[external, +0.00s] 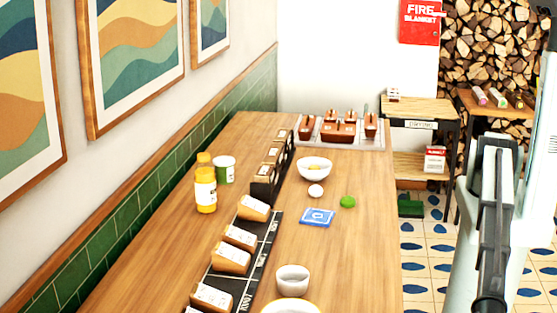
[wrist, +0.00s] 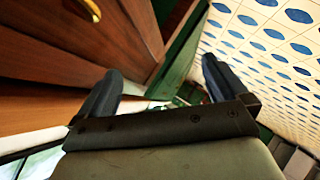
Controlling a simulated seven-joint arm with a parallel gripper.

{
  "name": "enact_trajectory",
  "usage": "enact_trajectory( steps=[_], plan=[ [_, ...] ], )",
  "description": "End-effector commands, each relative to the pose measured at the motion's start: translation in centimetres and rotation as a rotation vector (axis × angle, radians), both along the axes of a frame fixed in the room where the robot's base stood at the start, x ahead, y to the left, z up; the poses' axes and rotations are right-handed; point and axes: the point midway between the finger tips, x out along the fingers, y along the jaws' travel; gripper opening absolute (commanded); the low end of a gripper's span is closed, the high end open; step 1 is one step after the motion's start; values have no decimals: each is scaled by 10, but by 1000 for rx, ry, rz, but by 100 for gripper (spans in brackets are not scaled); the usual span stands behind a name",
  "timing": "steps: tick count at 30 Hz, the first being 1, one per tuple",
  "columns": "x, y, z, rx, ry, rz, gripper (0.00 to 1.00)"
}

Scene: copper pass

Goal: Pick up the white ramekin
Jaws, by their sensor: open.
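The white ramekin (external: 292,279) looks like a small plain white cup standing upright on the wooden counter, near the bottom middle of the external view. It seems empty. My gripper (wrist: 162,78) shows in the wrist view with its two dark fingers spread apart and nothing between them. It points past a wooden cabinet front toward the tiled floor, and the ramekin is not in that view. In the external view my arm stands at the right, beside the counter and apart from the ramekin; I cannot make out the fingers there.
A bowl with a yellowish rim (external: 290,306) sits just in front of the ramekin, cut by the frame. A black rack (external: 237,283) with labelled blocks lies to its left. A white bowl (external: 314,170), blue packet (external: 317,217) and green item (external: 348,201) are farther back. Counter right of the ramekin is clear.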

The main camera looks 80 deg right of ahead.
Motion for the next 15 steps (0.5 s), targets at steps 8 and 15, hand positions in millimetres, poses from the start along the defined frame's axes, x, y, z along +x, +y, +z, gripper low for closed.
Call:
enact_trajectory(
  steps=[8,15],
  plan=[
    [1,50,142,129,-212,35,100],
    [15,62,236,192,-330,13,100]
  ],
)
